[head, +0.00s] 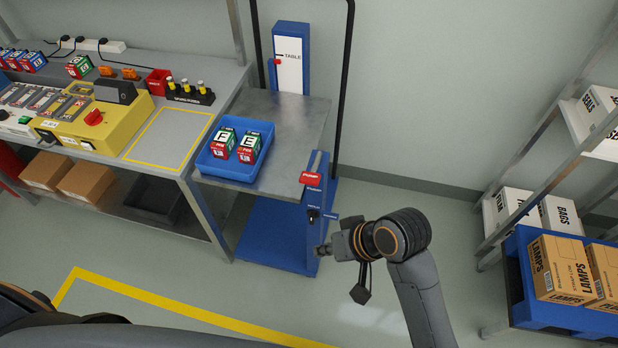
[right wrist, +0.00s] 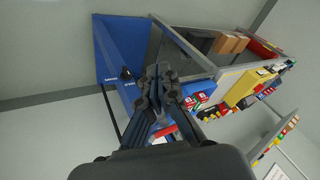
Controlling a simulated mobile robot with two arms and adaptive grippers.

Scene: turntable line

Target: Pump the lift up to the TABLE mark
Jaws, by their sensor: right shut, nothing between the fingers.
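The lift has a grey platform (head: 290,115) on a blue frame (head: 268,235). Its blue post carries a white scale (head: 289,75) with a TABLE line and a red pointer (head: 276,61), which sits slightly below that line. A red pump handle (head: 311,179) tops the blue lever at the platform's front right corner; the handle partly shows in the right wrist view (right wrist: 163,131). My right gripper (head: 322,250) is shut and empty beside the lower part of the lever post, below the handle. It also shows in the right wrist view (right wrist: 160,78). My left gripper is not in view.
A blue tray (head: 229,171) with two boxes stands on the platform. A workbench (head: 165,138) with yellow equipment adjoins it at left. A blue pallet (head: 524,290) with cartons and a shelf rack stand at right. Floor between them is clear.

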